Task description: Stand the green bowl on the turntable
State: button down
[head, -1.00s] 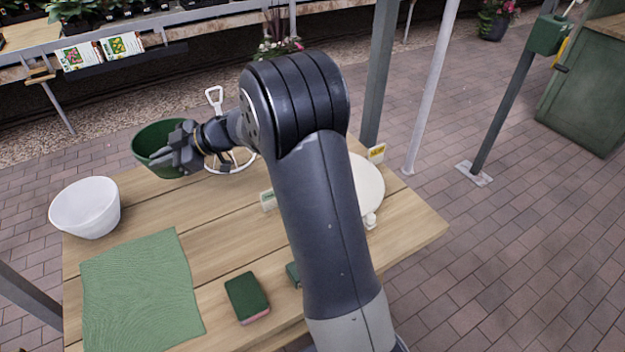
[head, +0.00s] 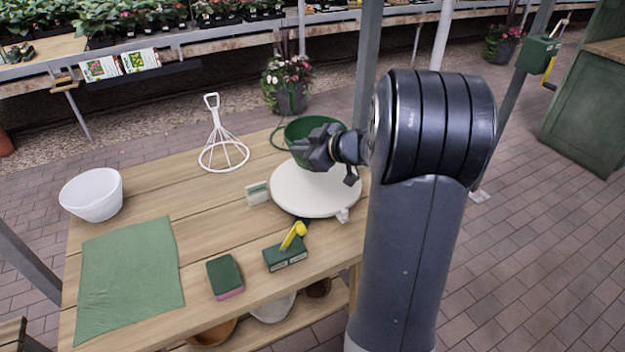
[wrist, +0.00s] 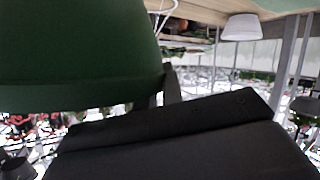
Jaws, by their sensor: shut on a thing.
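The green bowl (head: 298,132) is at the far right of the table in the head view, over the back part of the white round turntable (head: 308,193). My gripper (head: 318,150) is shut on the bowl's near side and hides part of it. In the head view I cannot tell whether the bowl's base touches the turntable. In the wrist view the bowl (wrist: 75,50) fills the upper left, close to the dark gripper, and the turntable is not clearly seen.
A white bowl (head: 92,195) and a green cloth (head: 128,268) are at the table's left. A white wire stand (head: 222,150) stands at the back.

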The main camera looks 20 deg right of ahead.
notch_tip(320, 180, down, 8)
jog(key=shift+r+b, duration=0.1)
jog(key=shift+b, duration=0.65)
jog(key=c, duration=1.5)
grip_release()
jog(key=shift+c, duration=0.2)
jog(key=p+v, duration=0.1)
jog(key=v, duration=1.1)
jog(key=shift+w, duration=0.1)
